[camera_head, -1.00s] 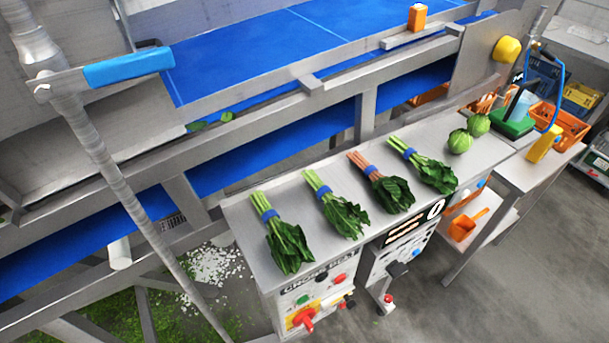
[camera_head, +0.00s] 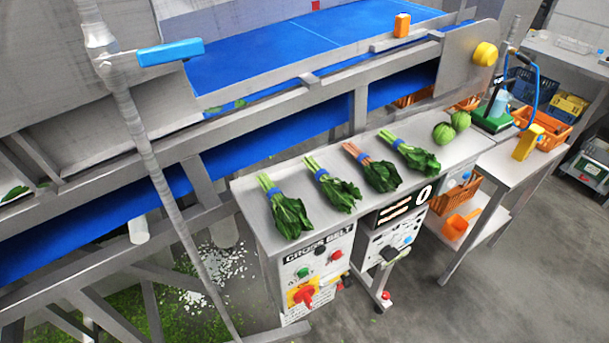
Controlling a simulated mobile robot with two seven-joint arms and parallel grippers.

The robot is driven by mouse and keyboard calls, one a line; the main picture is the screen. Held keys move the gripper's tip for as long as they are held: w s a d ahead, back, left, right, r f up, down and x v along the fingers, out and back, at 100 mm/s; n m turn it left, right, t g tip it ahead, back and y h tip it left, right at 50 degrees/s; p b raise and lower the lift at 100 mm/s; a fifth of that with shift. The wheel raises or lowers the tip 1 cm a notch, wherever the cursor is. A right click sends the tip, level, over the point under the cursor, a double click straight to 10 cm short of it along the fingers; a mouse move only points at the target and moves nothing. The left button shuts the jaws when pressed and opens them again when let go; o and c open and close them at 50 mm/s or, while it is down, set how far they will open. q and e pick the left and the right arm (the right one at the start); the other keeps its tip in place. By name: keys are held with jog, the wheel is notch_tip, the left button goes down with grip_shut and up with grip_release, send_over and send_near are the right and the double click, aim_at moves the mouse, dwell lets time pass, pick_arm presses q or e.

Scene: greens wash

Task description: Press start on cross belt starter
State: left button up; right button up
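The cross belt starter (camera_head: 318,262) is a white panel labelled CROSS BELT on the front of the steel bench's left end. It carries a green button (camera_head: 303,272) at upper left, a black button (camera_head: 321,249) at the top and a red button (camera_head: 337,255) at upper right. Below is a red rotary handle (camera_head: 304,295) on a yellow plate. A small red and yellow part sticks out at the panel's lower right edge. Neither of my grippers shows in the head view.
Several banded bunches of greens (camera_head: 289,213) and two round green heads (camera_head: 442,132) lie on the bench top (camera_head: 262,229). A scale display (camera_head: 403,204) is right of the panel. Blue conveyor belts (camera_head: 290,50) run behind. A grey pole (camera_head: 160,185) stands at left. Floor in front is clear.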

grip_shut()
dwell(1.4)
